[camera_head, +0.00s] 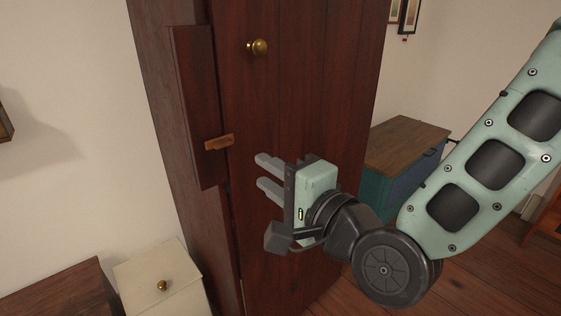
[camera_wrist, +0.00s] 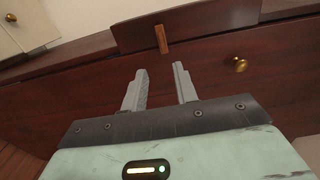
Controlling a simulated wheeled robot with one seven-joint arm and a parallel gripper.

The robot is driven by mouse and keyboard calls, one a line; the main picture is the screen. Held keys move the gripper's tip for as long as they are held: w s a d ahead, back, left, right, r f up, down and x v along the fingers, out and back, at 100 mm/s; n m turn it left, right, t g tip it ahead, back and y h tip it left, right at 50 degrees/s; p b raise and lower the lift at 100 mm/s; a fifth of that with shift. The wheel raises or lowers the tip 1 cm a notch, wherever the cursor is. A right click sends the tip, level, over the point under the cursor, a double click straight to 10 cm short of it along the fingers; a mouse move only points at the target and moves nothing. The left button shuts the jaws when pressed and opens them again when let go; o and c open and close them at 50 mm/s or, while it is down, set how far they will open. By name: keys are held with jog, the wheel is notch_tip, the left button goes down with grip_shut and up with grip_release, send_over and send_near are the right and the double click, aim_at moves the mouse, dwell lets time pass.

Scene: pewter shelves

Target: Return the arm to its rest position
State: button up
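My gripper (camera_head: 262,172) is at the centre of the head view, in front of a tall dark-wood cabinet (camera_head: 300,95). Its two grey fingers point left and stand apart with nothing between them. In the wrist view, the fingers of my gripper (camera_wrist: 160,90) are also apart and empty, with the dark cabinet front (camera_wrist: 210,75) beyond them. My arm is bent, with its pale green link (camera_head: 480,150) coming in from the upper right.
The cabinet bears a brass knob (camera_head: 258,47) and a small wooden latch piece (camera_head: 219,142). A white box-like unit (camera_head: 160,280) stands at lower left beside a brown wooden top (camera_head: 62,292). A blue-green chest (camera_head: 400,185) with a wooden lid stands behind my arm.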

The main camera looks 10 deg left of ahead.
jog(key=s+d+r+n+g+h+p, duration=0.1)
jog(key=s+d+n+g+h+p, duration=0.4)
jog(key=d, duration=0.6)
jog(key=s+d+r+n+g+h+p, duration=0.1)
jog(key=s+d+n+g+h+p, duration=0.5)
jog(key=s+d+n+h, duration=0.2)
jog(key=s+d+n, duration=0.2)
jog(key=d, duration=0.1)
jog(key=shift+d+r+n, duration=0.15)
jog(key=shift+r+n, duration=0.1)
jog(key=shift+n, duration=0.05)
jog(key=shift+s, duration=0.1)
